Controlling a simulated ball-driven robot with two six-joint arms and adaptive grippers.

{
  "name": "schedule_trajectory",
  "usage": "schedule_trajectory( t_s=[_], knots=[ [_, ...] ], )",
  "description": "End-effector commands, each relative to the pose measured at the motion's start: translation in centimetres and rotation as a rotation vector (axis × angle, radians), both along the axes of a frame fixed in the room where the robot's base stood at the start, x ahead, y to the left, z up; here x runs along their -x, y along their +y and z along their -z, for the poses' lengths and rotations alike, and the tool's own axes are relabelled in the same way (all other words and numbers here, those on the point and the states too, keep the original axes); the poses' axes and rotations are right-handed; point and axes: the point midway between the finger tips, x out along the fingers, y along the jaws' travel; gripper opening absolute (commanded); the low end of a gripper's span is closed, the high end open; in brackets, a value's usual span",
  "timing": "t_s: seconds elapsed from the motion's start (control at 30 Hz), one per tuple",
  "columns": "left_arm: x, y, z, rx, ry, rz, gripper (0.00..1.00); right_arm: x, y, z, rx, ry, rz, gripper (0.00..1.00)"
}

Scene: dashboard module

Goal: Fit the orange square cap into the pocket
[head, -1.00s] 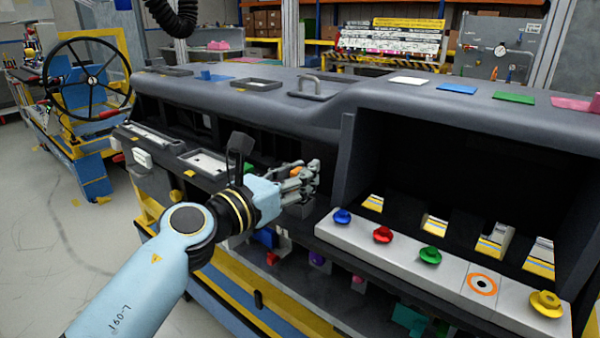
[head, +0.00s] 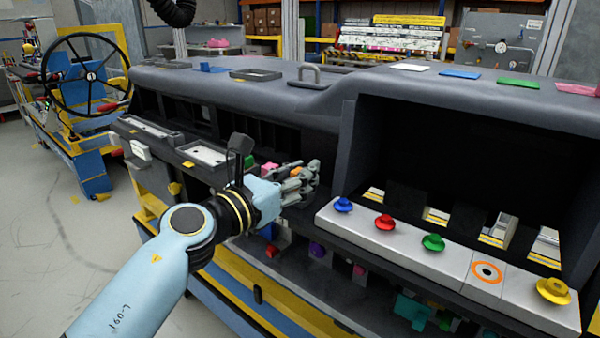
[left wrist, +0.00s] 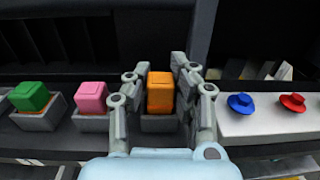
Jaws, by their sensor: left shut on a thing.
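The orange square cap (left wrist: 160,92) stands between the fingers of my left gripper (left wrist: 160,95) in the left wrist view. The gripper is shut on it. A grey pocket (left wrist: 158,124) shows directly below the cap. I cannot tell whether the cap's lower edge is inside the pocket or just above it. In the head view my left gripper (head: 300,184) is over the dashboard's front ledge, left of the blue knob, and its fingers mostly hide the cap. My right gripper is not in view.
A pink cap (left wrist: 91,97) and a green cap (left wrist: 30,97) sit in grey pockets left of the gripper. A blue knob (left wrist: 241,103) and a red knob (left wrist: 293,102) stand on the white panel (left wrist: 240,125) close on the right. A dark dashboard wall rises behind.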

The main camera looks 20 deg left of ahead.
Motion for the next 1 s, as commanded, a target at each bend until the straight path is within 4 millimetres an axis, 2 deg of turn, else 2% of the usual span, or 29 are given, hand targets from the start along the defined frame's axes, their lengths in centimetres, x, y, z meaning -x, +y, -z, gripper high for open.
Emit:
schedule_trajectory(
  t_s=[0.23, 0.27, 0.47, 0.77, 0.87, 1.0],
  knots=[
    [0.0, 0.0, 0.7, -0.001, 0.0, 0.0, 0.04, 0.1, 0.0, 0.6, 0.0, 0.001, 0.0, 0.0],
    [0.0, 0.0, 0.7, -0.001, 0.0, 0.0, 0.24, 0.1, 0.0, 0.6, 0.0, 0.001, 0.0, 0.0],
    [0.0, 0.0, 0.6, -0.001, 0.0, 0.0, 0.48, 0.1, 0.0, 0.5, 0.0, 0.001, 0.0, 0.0],
    [0.2, 0.1, 0.6, -0.001, 0.001, 0.0, 0.48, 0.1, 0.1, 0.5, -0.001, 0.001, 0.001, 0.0],
    [1.3, 0.6, 0.7, -0.003, 0.001, -0.001, 0.48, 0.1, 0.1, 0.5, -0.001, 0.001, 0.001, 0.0],
    [3.9, 1.6, 0.8, -0.003, 0.003, 0.0, 0.48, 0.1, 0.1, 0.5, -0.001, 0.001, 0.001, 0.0]
  ],
)
